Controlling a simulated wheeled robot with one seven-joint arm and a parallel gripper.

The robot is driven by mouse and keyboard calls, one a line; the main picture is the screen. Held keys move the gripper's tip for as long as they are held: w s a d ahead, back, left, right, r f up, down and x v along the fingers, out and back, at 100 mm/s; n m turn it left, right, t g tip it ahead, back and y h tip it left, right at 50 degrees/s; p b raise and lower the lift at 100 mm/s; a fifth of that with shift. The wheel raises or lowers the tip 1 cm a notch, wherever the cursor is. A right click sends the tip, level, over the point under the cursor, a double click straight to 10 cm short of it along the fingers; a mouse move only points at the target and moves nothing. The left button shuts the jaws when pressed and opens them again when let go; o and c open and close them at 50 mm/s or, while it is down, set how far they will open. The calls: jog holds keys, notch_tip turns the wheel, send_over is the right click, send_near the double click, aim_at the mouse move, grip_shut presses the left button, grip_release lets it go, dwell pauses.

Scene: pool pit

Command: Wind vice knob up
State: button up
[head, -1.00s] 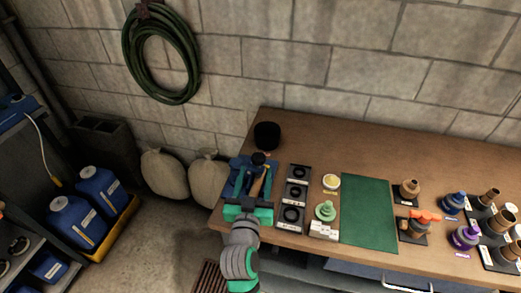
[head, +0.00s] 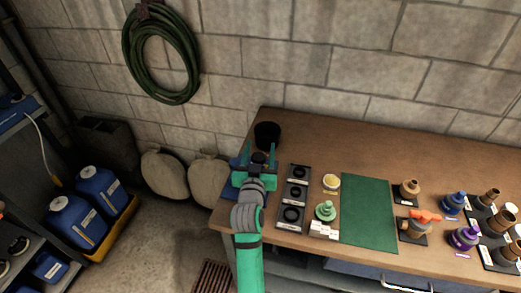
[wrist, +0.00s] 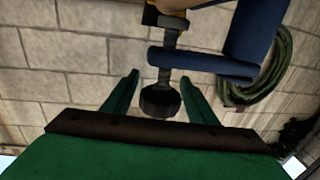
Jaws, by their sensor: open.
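The blue vice (head: 236,162) stands at the left end of the wooden bench, largely hidden behind my gripper in the head view. In the wrist view its blue frame (wrist: 205,63) crosses above, with a grey threaded screw (wrist: 170,42) running through it. The dark round vice knob (wrist: 160,101) is at the end of this screw. My gripper (wrist: 160,77) is open, one green finger on each side of the knob, with visible gaps. In the head view my gripper (head: 261,146) is over the vice, its fingers pointing towards the wall.
Dark trays with rings (head: 295,193) and a green valve piece (head: 326,209) lie to the right. The green mat (head: 368,212) is clear. The block wall (head: 330,70) rises behind the bench.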

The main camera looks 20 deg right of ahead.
jog(key=c, duration=1)
jog(key=shift+w+a+n+t+y, duration=0.15)
jog(key=shift+n+t+y, duration=0.15)
jog(key=shift+n+y, duration=0.35)
jog(key=shift+s+a+n+t+y, duration=0.1)
jog(key=shift+n+t+y, duration=0.25)
jog(key=shift+y, duration=0.5)
jog(key=o, duration=1)
jog(key=shift+w, duration=0.1)
jog(key=v, duration=1.1)
